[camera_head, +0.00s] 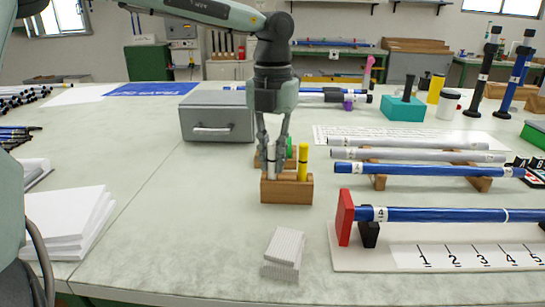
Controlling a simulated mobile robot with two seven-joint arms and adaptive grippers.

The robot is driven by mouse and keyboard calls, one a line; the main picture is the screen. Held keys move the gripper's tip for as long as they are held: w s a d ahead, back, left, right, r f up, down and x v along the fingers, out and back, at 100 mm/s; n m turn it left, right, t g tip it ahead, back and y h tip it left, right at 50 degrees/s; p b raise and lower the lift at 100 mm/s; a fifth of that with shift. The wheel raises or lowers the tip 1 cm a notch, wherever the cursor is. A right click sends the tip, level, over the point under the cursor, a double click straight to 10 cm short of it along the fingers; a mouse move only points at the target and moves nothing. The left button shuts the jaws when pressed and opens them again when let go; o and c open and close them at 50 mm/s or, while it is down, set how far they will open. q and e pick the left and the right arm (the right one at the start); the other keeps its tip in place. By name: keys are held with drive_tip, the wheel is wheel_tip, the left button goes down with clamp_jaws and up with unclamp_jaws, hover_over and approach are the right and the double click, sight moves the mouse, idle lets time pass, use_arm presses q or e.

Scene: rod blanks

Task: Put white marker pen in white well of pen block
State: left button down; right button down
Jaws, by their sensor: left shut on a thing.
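The wooden pen block (286,192) stands on the table near the middle of the head view. A yellow pen (303,163) stands upright in its right side, and part of a green pen (290,148) shows behind. My left gripper (271,163) points down over the block's left side, shut on the white marker pen (271,168). The pen is upright and its lower end meets the block's top at the left. The fingers partly hide it, and I cannot tell how deep it sits in a well. My right gripper is not in view.
A grey case (217,125) stands behind left of the block. Blue and grey rods on wooden supports and a red-ended rod gauge (345,217) fill the right side. The table's left middle is clear.

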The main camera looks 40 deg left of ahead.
use_arm(q)
drive_tip(key=c, duration=1.8)
unclamp_jaws()
drive_tip(key=shift+c, duration=0.2)
drive_tip(key=shift+o, duration=1.7)
drive_tip(key=shift+r, duration=0.65)
wheel_tip(320, 180, up, 10)
drive_tip(key=shift+f, duration=0.1)
drive_tip(key=shift+r, duration=0.65)
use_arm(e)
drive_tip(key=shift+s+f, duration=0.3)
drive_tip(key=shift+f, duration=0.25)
use_arm(q)
drive_tip(key=shift+s+f, duration=0.1)
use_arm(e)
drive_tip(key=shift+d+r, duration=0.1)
